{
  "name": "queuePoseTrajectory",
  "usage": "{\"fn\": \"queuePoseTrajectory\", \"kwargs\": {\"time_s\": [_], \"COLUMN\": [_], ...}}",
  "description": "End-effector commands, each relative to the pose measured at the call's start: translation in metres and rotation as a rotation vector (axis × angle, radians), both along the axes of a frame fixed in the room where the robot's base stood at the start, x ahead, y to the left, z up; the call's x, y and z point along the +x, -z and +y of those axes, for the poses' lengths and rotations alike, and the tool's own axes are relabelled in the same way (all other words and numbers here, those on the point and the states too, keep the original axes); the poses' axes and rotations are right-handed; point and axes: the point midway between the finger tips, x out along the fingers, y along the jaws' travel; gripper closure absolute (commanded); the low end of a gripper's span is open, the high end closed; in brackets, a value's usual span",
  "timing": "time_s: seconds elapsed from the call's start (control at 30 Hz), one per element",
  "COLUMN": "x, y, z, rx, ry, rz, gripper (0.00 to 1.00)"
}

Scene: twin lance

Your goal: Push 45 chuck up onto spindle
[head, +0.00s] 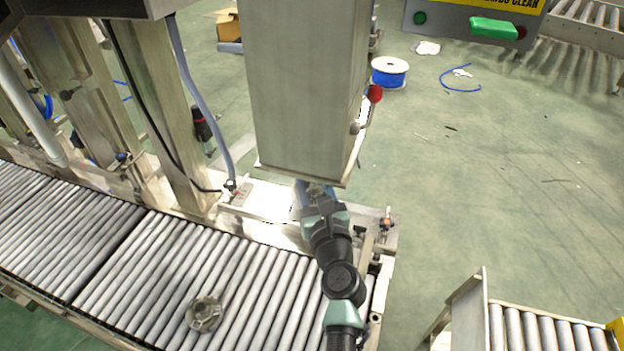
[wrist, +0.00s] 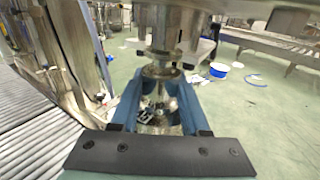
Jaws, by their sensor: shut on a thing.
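My gripper (wrist: 158,96) has its blue fingers shut on a shiny metal chuck (wrist: 160,120) in the wrist view. The spindle (wrist: 163,38) hangs straight above it, a steel cylinder with a narrower lower end. The chuck sits in line below the spindle; whether they touch or how far the chuck is up on it I cannot tell. In the head view my gripper (head: 316,192) is just under the tall steel housing, which hides the spindle and the held chuck. Another metal chuck-like piece (head: 204,314) lies on the conveyor rollers.
The roller conveyor (head: 150,270) runs along the left below my arm. The steel housing (head: 305,85) and posts (head: 150,90) stand close around my gripper. A blue cable spool (head: 389,72) stands on the floor behind. The green floor (head: 500,160) at right is mostly clear.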

Motion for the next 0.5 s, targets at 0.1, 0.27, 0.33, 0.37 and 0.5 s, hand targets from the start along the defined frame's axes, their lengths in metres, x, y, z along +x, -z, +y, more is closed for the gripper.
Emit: {"fn": "queuePoseTrajectory", "kwargs": {"time_s": [0.1,0.27,0.33,0.37,0.5], "x": [0.0007,0.0007,0.0007,0.0007,0.0007], "y": [-0.0064,-0.0092,-0.0104,-0.0110,-0.0135], "z": [-0.0003,-0.0003,-0.0003,-0.0003,-0.0003], "rx": [0.001,0.001,0.001,0.001,0.000], "ry": [0.001,0.001,0.001,0.001,0.001], "rz": [-0.006,-0.006,-0.006,-0.006,-0.006], "gripper": [1.00,1.00,1.00,1.00,1.00]}}
